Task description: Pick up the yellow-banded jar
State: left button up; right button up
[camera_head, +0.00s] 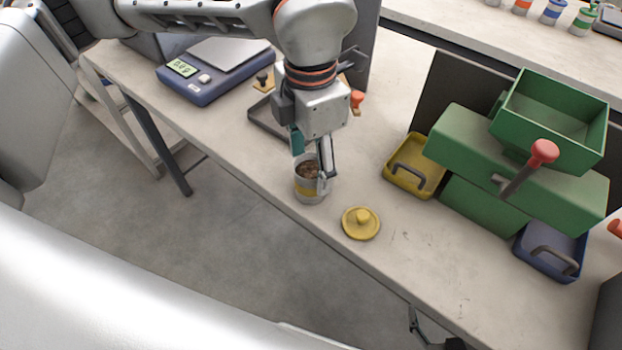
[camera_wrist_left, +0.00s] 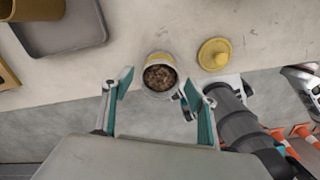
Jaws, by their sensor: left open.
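The yellow-banded jar (camera_head: 309,190) stands upright and open near the table's front edge, with brown pellets inside. It also shows in the left wrist view (camera_wrist_left: 160,78). My left gripper (camera_head: 312,166) is open above it and points down, its fingers at the jar's rim. In the left wrist view the jar lies between and just beyond the spread fingertips (camera_wrist_left: 157,88); I cannot tell whether they touch it. A yellow knobbed lid (camera_head: 361,223) lies on the table to the jar's right. Part of my right gripper (camera_head: 432,330) shows at the bottom edge, mostly cut off.
A blue scale (camera_head: 213,80) and a dark grey tray (camera_head: 265,118) are to the left. A green machine (camera_head: 520,165) with a red-knobbed lever stands at right, with a yellow bin (camera_head: 412,170) and a blue bin (camera_head: 550,252) beside it. The table's front edge is close to the jar.

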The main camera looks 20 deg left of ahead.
pick_arm(q)
notch_tip(320, 180, down, 2)
jog(key=shift+f, duration=0.2)
jog(key=c, duration=1.4)
jog(key=shift+c, duration=0.2)
